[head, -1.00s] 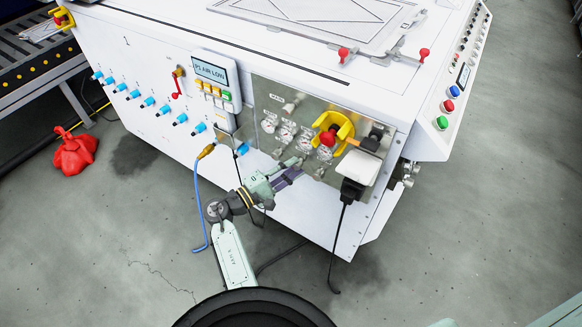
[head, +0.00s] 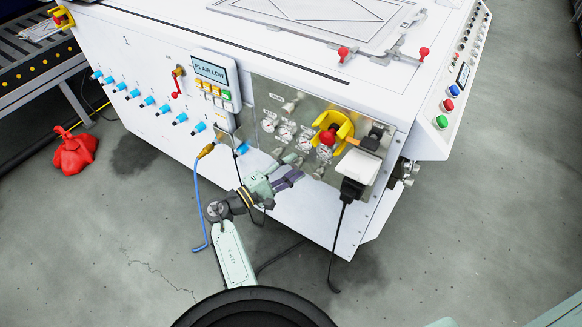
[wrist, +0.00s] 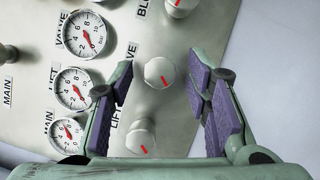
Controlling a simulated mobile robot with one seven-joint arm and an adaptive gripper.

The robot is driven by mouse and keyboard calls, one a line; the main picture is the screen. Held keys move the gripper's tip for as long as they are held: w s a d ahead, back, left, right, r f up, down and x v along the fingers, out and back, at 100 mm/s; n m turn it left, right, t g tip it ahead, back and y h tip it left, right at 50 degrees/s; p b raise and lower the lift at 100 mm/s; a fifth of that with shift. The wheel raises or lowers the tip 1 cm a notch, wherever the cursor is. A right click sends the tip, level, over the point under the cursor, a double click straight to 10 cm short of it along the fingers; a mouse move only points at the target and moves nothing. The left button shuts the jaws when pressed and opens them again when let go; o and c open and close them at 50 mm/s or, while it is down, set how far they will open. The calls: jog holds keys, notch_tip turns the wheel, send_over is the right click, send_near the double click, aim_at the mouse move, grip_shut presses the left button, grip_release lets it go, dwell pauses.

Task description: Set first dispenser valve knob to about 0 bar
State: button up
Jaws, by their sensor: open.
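In the wrist view, a round silver knob (wrist: 159,71) with a red pointer mark, beside a label ending in "VE", sits between my open fingers. My gripper (wrist: 163,76) has its purple pads on either side with gaps, not clearly touching. The knob's red mark points down and right. The gauge labelled VALVE (wrist: 84,33) has a red needle well off its zero; the exact reading is unclear. In the head view my gripper (head: 294,168) is at the lower part of the steel panel, and hides some knobs.
A knob above (wrist: 180,6) and one below (wrist: 140,137) are close to my fingers. More gauges, LIFT (wrist: 73,88) and MAIN (wrist: 66,134), line the left. A yellow and red switch (head: 334,130) and a black plug (head: 352,188) are to the right in the head view.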

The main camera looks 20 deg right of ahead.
jog(key=v, duration=1.2)
jog(key=shift+s, duration=0.1)
